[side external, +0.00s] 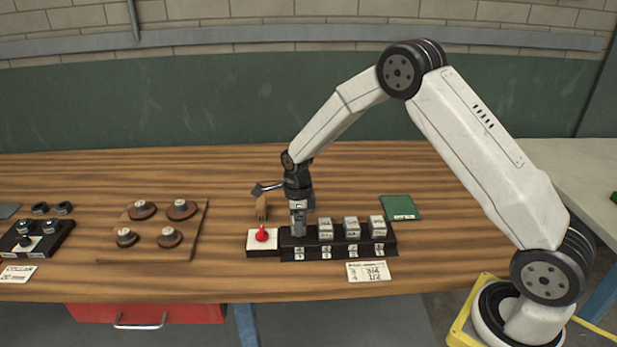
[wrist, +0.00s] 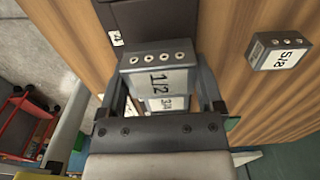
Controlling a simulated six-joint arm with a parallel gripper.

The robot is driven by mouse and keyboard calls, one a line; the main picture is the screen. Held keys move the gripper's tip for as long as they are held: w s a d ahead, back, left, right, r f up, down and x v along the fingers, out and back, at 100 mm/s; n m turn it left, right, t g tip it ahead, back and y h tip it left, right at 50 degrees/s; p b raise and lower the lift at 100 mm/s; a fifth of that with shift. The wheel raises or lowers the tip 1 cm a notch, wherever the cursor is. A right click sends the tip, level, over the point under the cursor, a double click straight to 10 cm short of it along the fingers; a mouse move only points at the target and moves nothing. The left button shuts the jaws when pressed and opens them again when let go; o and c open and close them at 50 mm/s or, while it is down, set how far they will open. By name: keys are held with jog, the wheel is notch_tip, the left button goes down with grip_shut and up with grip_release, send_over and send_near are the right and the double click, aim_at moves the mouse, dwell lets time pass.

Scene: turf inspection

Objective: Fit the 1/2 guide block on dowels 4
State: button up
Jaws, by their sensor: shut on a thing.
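My gripper (side external: 298,207) is at the left end of a long black base (side external: 312,254), pointing down. In the wrist view, my gripper (wrist: 160,105) is shut on a grey block marked 1/2 (wrist: 158,82), with a row of round holes along its edge. A white patch marked 3/4 (wrist: 165,104) shows just beyond it. A dark strip with a label 4 (wrist: 117,38) is ahead of the block. In the side view, the block's underside and any dowels at that place are hidden, so I cannot tell whether it is seated.
Grey blocks (side external: 351,227) stand on the base right of my gripper. A white pad with a red knob (side external: 262,237) adjoins its left end. A card (side external: 369,271) lies in front, a green pad (side external: 401,207) behind. A block marked 5/8 (wrist: 281,50) shows in the wrist view.

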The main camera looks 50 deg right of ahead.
jog(key=shift+f, duration=1.1)
jog(key=o, duration=1.1)
jog(key=shift+r, duration=3.9)
jog(key=shift+s, duration=0.1)
